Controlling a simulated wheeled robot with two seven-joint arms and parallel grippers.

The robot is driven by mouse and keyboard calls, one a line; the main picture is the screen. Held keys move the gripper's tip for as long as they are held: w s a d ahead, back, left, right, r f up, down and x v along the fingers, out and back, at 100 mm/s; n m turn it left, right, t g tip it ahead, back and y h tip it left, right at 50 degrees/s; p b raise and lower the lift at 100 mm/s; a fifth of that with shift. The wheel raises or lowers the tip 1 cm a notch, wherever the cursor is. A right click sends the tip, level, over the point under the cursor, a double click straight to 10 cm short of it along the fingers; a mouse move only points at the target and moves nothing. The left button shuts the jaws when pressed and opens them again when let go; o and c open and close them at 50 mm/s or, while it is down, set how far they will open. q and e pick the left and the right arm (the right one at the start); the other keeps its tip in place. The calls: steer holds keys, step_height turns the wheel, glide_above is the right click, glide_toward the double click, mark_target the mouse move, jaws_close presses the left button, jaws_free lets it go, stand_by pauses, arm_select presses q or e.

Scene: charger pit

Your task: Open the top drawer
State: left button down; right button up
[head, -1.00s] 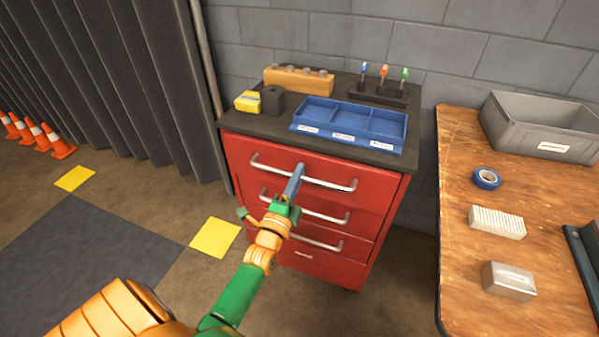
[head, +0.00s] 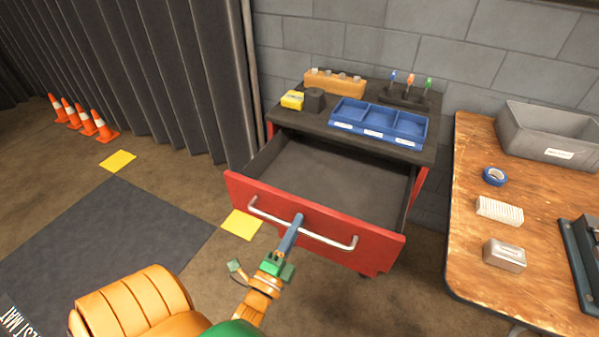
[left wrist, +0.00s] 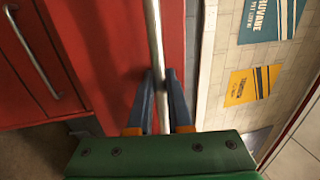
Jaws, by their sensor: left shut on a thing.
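The top drawer (head: 310,226) of the red cabinet is pulled well out, and its dark inside (head: 335,175) looks empty. Its front carries a silver bar handle (head: 330,241). My left gripper (head: 296,222) is at the middle of that handle. In the left wrist view its two blue-grey fingers (left wrist: 160,90) are shut on the handle bar (left wrist: 155,45), one on each side. Another handle (left wrist: 30,50) on the red front below shows at the left of the wrist view. My right gripper is not in view.
The cabinet top holds a blue tray (head: 345,122), an orange block (head: 335,84), a yellow item (head: 292,100) and a driver rack (head: 405,99). A wooden workbench (head: 480,245) stands at the right. Traffic cones (head: 103,127) stand far left.

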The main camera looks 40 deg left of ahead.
arm_select(q)
steer(key=shift+s, duration=0.25)
steer(key=c, duration=1.1)
jaws_free()
steer(key=b+v, duration=0.1)
steer(key=v, duration=0.6)
steer(key=shift+f, duration=0.15)
